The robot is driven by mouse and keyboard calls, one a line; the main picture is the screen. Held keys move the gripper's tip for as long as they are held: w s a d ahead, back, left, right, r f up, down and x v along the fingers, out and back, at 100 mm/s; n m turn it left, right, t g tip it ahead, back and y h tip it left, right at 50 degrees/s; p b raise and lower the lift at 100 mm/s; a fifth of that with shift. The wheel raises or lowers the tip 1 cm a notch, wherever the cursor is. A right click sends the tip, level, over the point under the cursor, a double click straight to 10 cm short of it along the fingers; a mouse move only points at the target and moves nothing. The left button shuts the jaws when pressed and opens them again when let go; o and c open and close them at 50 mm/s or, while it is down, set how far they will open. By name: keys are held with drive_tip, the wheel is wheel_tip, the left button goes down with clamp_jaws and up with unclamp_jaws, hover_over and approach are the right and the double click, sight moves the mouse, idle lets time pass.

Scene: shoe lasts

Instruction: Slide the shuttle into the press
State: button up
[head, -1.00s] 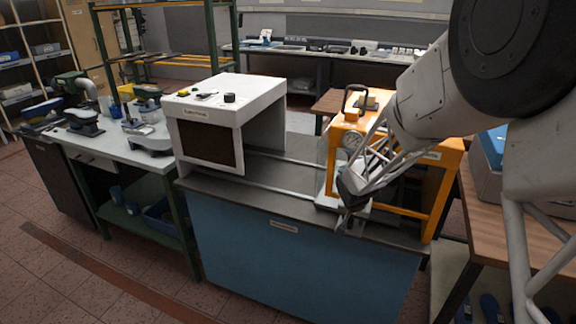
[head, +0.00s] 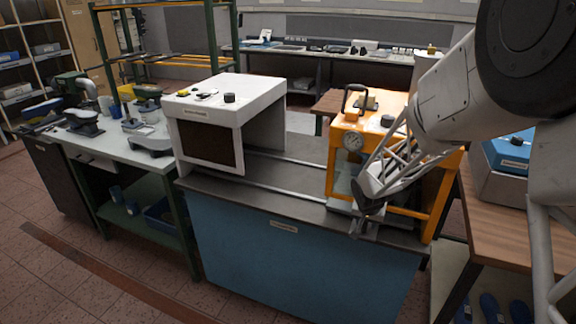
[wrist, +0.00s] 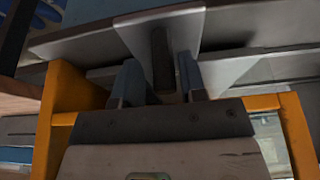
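The press (head: 350,125) is an orange frame with a round gauge, standing at the right end of the blue bench. The shuttle (head: 341,206) is a pale plate low at the press's left opening, partly hidden by my gripper (head: 360,228). In the wrist view the shuttle (wrist: 190,28) shows as a light grey plate with a dark upright post (wrist: 162,58). The fingers of my gripper (wrist: 158,80) stand on either side of the post, with a gap visible at each side. Orange press posts (wrist: 66,105) flank the gripper in this view.
Metal rails (head: 285,188) run along the bench top from a white heater-like box (head: 212,112) to the press. A wooden table (head: 505,220) with a blue-topped machine (head: 508,155) stands close at the right. The rail stretch between box and press is clear.

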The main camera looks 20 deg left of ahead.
drive_tip(key=shift+a, duration=0.2)
idle(0.5)
drive_tip(key=v, duration=0.8)
idle(0.4)
drive_tip(key=shift+o, duration=0.2)
drive_tip(key=shift+r, duration=0.15)
idle(1.0)
